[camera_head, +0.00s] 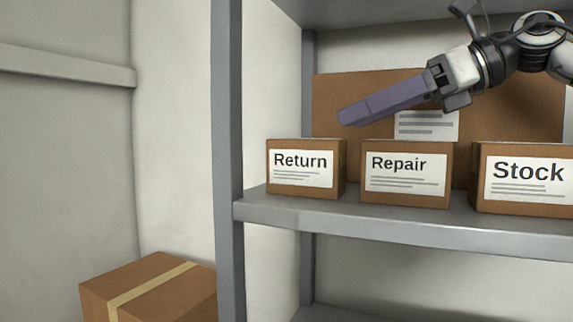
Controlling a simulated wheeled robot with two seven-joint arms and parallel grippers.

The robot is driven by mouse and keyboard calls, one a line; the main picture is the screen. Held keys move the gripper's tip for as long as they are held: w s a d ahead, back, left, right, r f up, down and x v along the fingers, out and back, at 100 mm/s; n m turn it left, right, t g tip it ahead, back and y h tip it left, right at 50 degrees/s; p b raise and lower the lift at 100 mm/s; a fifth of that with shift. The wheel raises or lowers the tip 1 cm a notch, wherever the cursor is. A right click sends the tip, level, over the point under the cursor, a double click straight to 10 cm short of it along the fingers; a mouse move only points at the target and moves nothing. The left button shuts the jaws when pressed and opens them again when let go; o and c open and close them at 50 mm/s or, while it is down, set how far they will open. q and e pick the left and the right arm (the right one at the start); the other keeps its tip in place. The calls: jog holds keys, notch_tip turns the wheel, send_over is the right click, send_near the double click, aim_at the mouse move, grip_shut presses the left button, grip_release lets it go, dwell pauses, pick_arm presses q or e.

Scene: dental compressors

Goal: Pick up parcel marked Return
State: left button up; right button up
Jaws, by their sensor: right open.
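The parcel marked Return (304,187) is a small brown box with a white label. It stands upright at the left end of the grey shelf, beside the shelf post. My right gripper (352,114) reaches in from the upper right. Its long purple fingers point left and slightly down, above and right of the Return parcel, apart from it in the picture. The fingers overlap in this view, so the gap between them is hidden. Nothing shows held in them. My left gripper is out of view.
The parcels marked Repair (404,198) and Stock (526,205) stand to the right on the same shelf (400,225). A large labelled box (340,90) stands behind them. The shelf post (228,160) is close on the left. A taped box (135,285) sits lower left.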

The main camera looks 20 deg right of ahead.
aim_at(307, 167)
jog(key=x, duration=0.4)
jog(key=shift+s+a+f+p, duration=0.15)
jog(key=shift+s+a+p, duration=0.05)
jog(key=shift+a+p, duration=0.1)
jog(key=p+x, duration=0.1)
jog(key=x, duration=0.2)
jog(key=shift+w+a, duration=0.1)
jog(key=shift+w, duration=0.25)
jog(key=shift+w+a+f, duration=0.25)
jog(key=shift+w+a, duration=0.05)
jog(key=shift+w, duration=0.1)
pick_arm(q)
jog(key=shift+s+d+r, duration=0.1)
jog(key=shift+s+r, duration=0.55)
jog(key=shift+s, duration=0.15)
pick_arm(e)
jog(key=c, duration=1.4)
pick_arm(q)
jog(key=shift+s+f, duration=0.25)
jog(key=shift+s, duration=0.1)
pick_arm(e)
jog(key=shift+r, duration=0.1)
jog(key=c, duration=0.3)
